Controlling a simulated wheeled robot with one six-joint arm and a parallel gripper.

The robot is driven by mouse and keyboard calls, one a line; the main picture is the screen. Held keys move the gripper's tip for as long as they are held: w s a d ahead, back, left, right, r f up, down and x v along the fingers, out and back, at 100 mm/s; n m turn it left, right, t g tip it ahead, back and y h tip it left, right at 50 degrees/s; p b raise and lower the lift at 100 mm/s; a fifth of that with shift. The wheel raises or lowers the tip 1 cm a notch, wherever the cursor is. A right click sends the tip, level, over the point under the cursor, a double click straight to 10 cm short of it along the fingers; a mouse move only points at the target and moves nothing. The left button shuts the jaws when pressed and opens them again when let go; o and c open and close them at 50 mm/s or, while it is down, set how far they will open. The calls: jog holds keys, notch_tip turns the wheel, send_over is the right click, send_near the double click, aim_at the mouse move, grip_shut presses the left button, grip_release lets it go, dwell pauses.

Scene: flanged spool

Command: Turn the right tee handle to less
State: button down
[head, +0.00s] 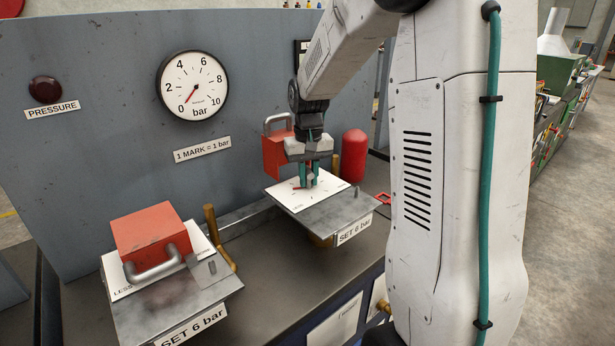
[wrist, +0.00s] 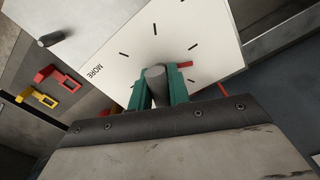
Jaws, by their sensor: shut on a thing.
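The right tee handle (wrist: 156,76) shows in the wrist view as a grey rounded bar between my green fingers. My gripper (wrist: 157,92) is shut on it; in the head view my gripper (head: 309,181) points down over the right station and hides most of the handle. A red pointer (wrist: 185,64) sticks out beside the handle. The white dial plate (head: 285,196) beneath has black marks; MORE is readable in the wrist view and LESS at its near edge in the head view. The round gauge (head: 193,86) has its red needle close to 0 bar.
A raised red cover (head: 275,155) with a grey handle stands behind the right dial. A red cylinder (head: 354,156) stands close on the right. The left station has a red cover (head: 152,234) over its dial. A sign (head: 355,230) reads SET 6 bar.

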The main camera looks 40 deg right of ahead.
jog(key=c, duration=0.9)
grip_release()
jog(key=shift+d, duration=0.1)
